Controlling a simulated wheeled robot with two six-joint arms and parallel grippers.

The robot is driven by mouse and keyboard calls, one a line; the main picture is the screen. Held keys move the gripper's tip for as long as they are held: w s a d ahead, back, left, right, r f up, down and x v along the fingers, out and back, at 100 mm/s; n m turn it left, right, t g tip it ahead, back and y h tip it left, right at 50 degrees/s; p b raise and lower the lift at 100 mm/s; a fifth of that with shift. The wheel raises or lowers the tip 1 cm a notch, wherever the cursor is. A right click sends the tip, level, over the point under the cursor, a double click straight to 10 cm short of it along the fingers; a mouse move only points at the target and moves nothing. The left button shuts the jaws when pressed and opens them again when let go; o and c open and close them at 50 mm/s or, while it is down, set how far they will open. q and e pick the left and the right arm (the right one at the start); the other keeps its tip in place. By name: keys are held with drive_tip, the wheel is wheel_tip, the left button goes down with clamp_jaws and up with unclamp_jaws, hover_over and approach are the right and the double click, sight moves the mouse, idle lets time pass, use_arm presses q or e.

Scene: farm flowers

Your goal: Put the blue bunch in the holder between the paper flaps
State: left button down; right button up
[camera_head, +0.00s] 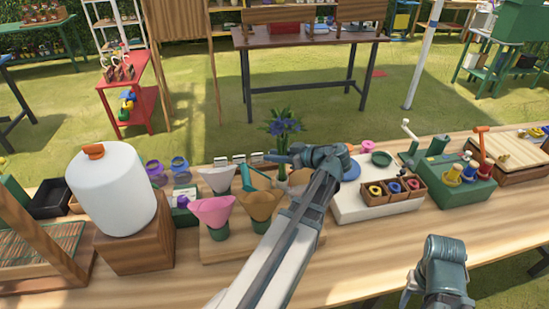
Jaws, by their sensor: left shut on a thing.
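The blue bunch (284,124), blue-violet flowers with green leaves, stands upright just beyond my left wrist. My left gripper (277,159) points left and is shut on its stems, above the back of the holders. Paper-lined holders stand on a wooden board (217,252): a pink one (212,212), a tan one (259,204), a pale one (216,179) and one partly behind my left arm (298,181). I cannot tell which holder the task means. My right gripper (443,262) is low at the right, its fingers not clear.
The front right tabletop is clear.

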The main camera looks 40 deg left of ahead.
use_arm(q)
drive_tip(key=c, duration=1.1)
unclamp_jaws()
drive_tip(key=shift+f, duration=0.15)
drive_tip(key=o, duration=0.4)
drive_tip(key=shift+o, duration=0.2)
drive_tip(key=p+v, duration=0.4)
drive_tip(key=v, duration=0.8)
drive_tip(key=shift+r+p, duration=0.3)
drive_tip(key=shift+d, duration=0.1)
